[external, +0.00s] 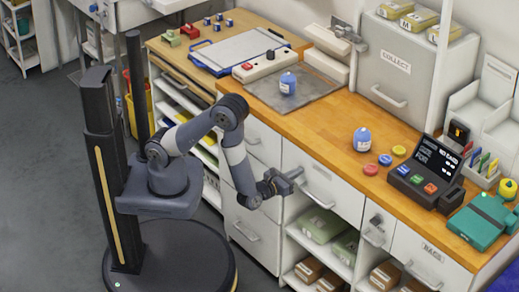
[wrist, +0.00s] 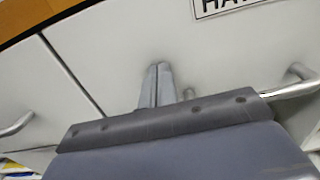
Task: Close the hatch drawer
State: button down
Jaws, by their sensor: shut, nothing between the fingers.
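The hatch drawer (external: 335,191) is a white front with a grey bar handle (external: 316,196), under the wooden counter. In the wrist view a partly cut-off label starting "HA" (wrist: 222,4) is on the white front (wrist: 115,60), above a bar handle (wrist: 290,88). My gripper (external: 294,174) is in front of this drawer, near its upper left. In the wrist view my gripper's fingers (wrist: 156,85) are together and empty, left of the handle and against or just off the front. I cannot tell whether they touch. The drawer looks flush or nearly so; any small gap is unclear.
Open shelves with packages (external: 320,222) lie below the drawer. A neighbouring drawer handle (wrist: 16,126) is at the left. The counter (external: 330,115) holds a blue jar (external: 362,139), a black terminal (external: 425,175) and a grey COLLECT cabinet (external: 395,65). Dark floor (external: 40,180) is clear at the left.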

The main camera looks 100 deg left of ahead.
jog(key=v, duration=1.4)
jog(key=shift+b, duration=0.4)
jog(key=shift+w, duration=0.1)
jog(key=x, duration=1.3)
jog(key=shift+w+a+p, duration=0.2)
jog(key=shift+a+p, duration=0.05)
jog(key=shift+p, duration=0.15)
jog(key=c, duration=2.1)
grip_release()
jog(key=shift+c, duration=0.2)
